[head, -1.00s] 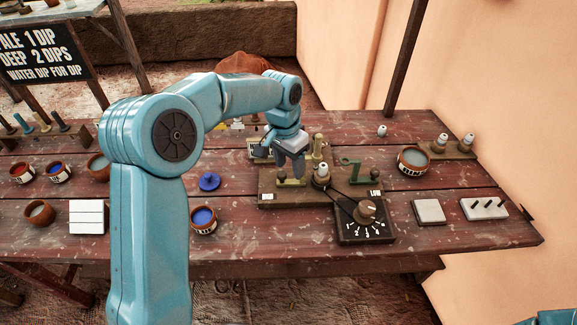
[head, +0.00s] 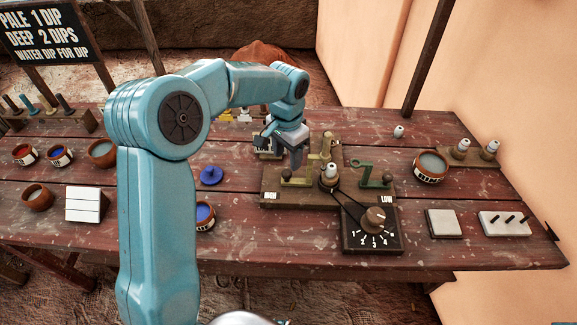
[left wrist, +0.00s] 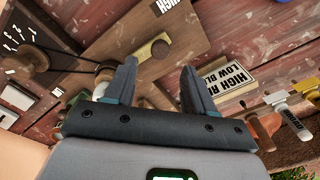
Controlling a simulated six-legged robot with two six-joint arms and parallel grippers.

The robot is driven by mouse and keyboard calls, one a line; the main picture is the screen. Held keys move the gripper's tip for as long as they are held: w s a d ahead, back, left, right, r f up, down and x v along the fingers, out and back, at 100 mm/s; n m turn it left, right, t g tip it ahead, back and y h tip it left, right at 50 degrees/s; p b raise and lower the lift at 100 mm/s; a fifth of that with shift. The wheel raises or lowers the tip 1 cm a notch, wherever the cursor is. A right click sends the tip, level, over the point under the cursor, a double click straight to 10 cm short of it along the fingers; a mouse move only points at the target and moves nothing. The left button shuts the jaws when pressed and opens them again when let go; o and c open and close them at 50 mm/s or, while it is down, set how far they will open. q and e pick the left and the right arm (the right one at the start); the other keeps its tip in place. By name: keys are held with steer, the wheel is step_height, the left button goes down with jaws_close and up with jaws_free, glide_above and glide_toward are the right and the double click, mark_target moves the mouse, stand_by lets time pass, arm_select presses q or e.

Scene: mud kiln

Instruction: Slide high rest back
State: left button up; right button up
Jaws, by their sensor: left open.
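The wooden rest board (head: 285,198) lies on the table, with a HIGH label (head: 271,196) at its left and a LOW label (head: 386,198) at its right. In the left wrist view, an olive piece with a round notch (left wrist: 152,51) lies beyond the fingers, near the HIGH label. My left gripper is open, its fingers (left wrist: 158,88) apart and empty above the board. The green low rest (head: 375,173) stands to the right. My right gripper is not visible.
A numbered dial (head: 372,240) stands at the board's front, linked by a belt to a white-topped spindle (head: 329,176). A blue lid (head: 211,175) and a blue-filled pot (head: 204,216) are to the left. A sign card (left wrist: 240,80) shows beside the right finger.

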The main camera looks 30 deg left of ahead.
mark_target(287, 171)
arm_select(q)
step_height(287, 171, down, 5)
steer(key=shift+f, duration=0.2)
jaws_close()
